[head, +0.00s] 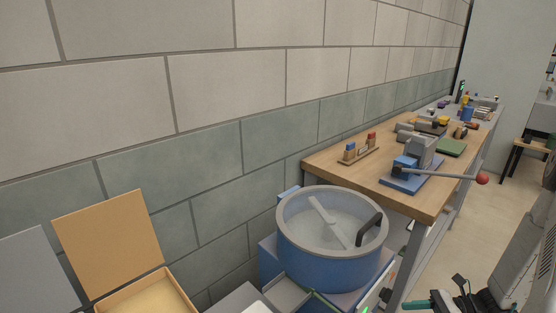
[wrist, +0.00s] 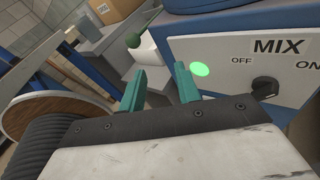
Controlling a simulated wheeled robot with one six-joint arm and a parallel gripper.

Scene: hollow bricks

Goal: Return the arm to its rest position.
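My gripper (wrist: 160,88) shows in the wrist view with two teal fingers apart and nothing held between them. Its teal fingers also show at the bottom right of the head view (head: 436,300), beside the workbench's front leg. My grey arm comes in from the right edge there. In the wrist view the fingers are in front of a pale panel (wrist: 232,62) marked MIX, OFF and ON. A black knob (wrist: 265,88) on that panel is to the right of the fingers, apart from them. A round green light (wrist: 200,69) is just right of the right finger.
A blue mixing drum (head: 300,252) with a translucent lid stands beside the wooden workbench (head: 385,190). A lever press (head: 418,165) with a red-ended handle overhangs the bench's front edge. An open cardboard box (head: 112,240) is at left.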

